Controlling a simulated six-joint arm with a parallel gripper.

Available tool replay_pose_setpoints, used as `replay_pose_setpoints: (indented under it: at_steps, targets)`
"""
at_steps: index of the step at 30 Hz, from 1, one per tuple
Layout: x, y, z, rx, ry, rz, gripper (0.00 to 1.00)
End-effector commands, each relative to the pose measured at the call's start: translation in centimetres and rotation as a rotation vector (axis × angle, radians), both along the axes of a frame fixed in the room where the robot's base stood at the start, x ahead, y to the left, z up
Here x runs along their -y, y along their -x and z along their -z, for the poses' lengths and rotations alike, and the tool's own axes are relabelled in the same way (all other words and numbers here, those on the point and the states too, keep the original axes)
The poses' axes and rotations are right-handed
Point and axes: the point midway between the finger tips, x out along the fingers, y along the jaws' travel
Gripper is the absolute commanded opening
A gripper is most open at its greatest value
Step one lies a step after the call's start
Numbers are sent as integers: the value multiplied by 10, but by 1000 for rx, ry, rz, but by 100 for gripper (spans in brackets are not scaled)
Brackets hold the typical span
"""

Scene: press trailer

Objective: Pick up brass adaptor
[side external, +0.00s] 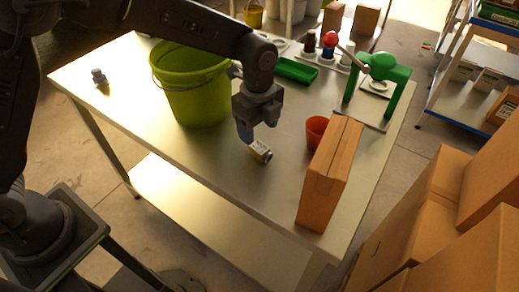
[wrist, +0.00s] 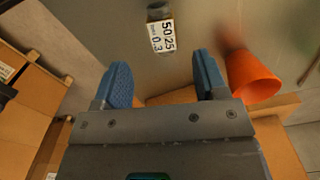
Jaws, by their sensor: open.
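A small labelled piece (side external: 260,151) lies on the metal table just below my gripper (side external: 257,132). It looks like the brass adaptor, but its material is hard to tell. In the wrist view this labelled piece (wrist: 160,32) is at the top centre, its white label marked 50/25 and 0.3. There it lies beyond the blue fingertips of my gripper (wrist: 162,72) and roughly in line with the gap between them. My gripper is open and empty, pointing down. A small blue-grey fitting (side external: 98,76) stands at the table's far left.
An orange cup (side external: 316,131) and a tall cardboard box (side external: 328,178) stand to the right of the gripper. A large green bucket (side external: 190,95) stands to the left. A green press (side external: 385,75) and green tray (side external: 297,70) are behind. The table front left is clear.

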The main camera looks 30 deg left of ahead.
Motion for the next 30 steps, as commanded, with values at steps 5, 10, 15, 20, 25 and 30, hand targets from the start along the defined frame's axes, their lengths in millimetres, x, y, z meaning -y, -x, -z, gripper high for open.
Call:
replay_pose_setpoints:
  at_steps: [5, 10, 15, 20, 25, 30]
  targets:
    - [0, 0, 20, -1, 0, -1, 66]
    - [0, -1, 32, -2, 0, -2, 66]
    - [1, -3, 58, -3, -2, -2, 66]
    - [1, -3, 72, -1, 0, -2, 66]
    - [1, -3, 74, 1, 0, -2, 66]
    - [1, -3, 74, 1, 0, -3, 57]
